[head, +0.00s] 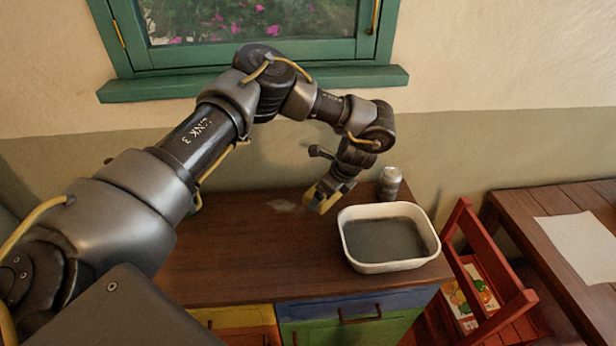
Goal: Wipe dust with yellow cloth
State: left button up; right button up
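My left arm reaches in from the left across the picture. My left gripper (326,192) points down over the brown cabinet top (240,240), just left of the white basin. A yellow piece, seemingly the yellow cloth (318,200), is between its fingers, low at the cabinet top. Whether it touches the surface is hard to tell. A faint pale patch of dust (285,205) lies on the wood just left of the cloth. The fingers hide part of the cloth. My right gripper is not in view.
A white basin (349,250) with a dark grey inside stands at the cabinet's right end. A small metallic can (390,182) stands behind it. A red chair (480,250) and wooden table (530,222) with paper are at right. The cabinet top's left part looks clear.

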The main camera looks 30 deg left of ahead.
pick_arm(q)
jog(key=w+a+f+m+t+h+p, duration=0.1)
jog(key=w+a+f+m+t, duration=0.1)
jog(key=a+m, duration=0.6)
jog(key=shift+w+f+t+h+p, duration=0.3)
jog(key=shift+w+f+t, duration=0.1)
jog(key=shift+w+f, duration=0.15)
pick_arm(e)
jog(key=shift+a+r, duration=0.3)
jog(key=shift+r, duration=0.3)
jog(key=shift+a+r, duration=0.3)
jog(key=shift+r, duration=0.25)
pick_arm(q)
jog(key=shift+f, duration=0.1)
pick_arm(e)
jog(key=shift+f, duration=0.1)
